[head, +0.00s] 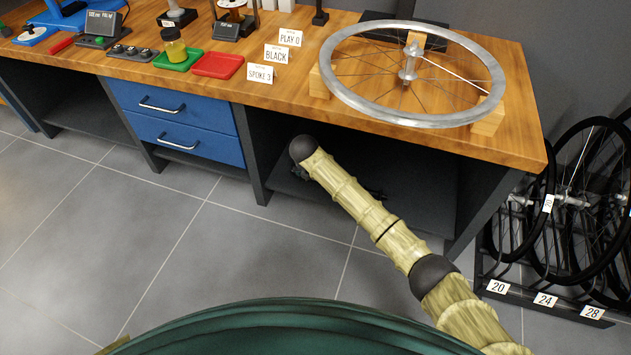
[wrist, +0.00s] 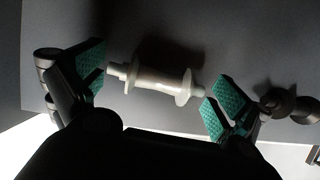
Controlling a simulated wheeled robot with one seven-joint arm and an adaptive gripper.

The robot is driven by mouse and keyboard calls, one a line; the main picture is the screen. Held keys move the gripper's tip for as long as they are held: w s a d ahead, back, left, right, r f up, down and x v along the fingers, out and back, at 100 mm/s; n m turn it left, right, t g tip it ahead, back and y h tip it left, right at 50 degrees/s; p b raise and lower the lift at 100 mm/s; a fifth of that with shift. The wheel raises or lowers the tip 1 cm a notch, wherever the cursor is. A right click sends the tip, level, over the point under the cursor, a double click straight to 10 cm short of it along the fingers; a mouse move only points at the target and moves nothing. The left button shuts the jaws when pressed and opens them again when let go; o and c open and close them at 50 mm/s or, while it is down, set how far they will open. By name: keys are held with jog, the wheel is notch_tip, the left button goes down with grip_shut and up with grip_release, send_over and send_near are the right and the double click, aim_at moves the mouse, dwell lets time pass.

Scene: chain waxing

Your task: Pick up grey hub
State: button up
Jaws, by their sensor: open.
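The grey hub (wrist: 158,79), a pale spool with two flanges and stub axle ends, lies on a dark grey surface in the wrist view. My gripper (wrist: 160,86) is open, with one green-padded finger at each end of the hub. The left pad is close to the left axle end and the right pad is close to the right flange; I cannot tell whether either touches. In the head view my arm reaches under the workbench, and its end is mostly hidden behind the arm. The hub cannot be made out there.
A darker, brownish spool-like part (wrist: 290,105) lies just beyond the right finger. The wooden workbench (head: 290,105) overhangs the arm, with blue drawers (head: 178,118) to the left. A wheel rim (head: 440,120) rests on wooden blocks on top. Wheels stand in a rack (head: 545,300) at right.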

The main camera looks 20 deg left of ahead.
jog(key=shift+c, duration=0.4)
jog(key=c, duration=0.8)
